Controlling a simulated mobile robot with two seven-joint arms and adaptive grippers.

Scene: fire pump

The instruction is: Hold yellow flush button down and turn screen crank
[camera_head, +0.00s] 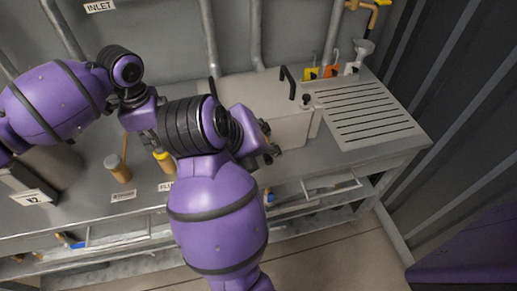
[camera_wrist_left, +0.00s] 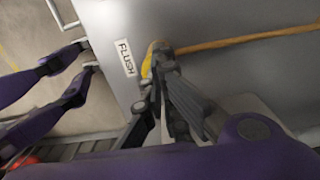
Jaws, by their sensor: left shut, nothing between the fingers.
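The yellow flush button (camera_head: 163,156) sits on a tan cylinder near the counter's front edge. In the left wrist view the yellow button (camera_wrist_left: 147,66) is beside the FLUSH label (camera_wrist_left: 125,57). My left gripper (camera_wrist_left: 162,58) is shut and empty, its tips at the button and overlapping it; whether they press it I cannot tell. In the head view my right arm partly hides that wrist. My right gripper (camera_head: 269,142) is in front of the grey metal box (camera_head: 275,95). Its finger opening is unclear. I cannot make out the screen crank for certain; the gripper covers part of the box front.
A second tan cylinder (camera_head: 118,168) with a rod stands left of the button. A black handle (camera_head: 287,80) rises from the box. Yellow and orange tags (camera_head: 331,71) are at the back right. The slotted drain board (camera_head: 365,110) is clear.

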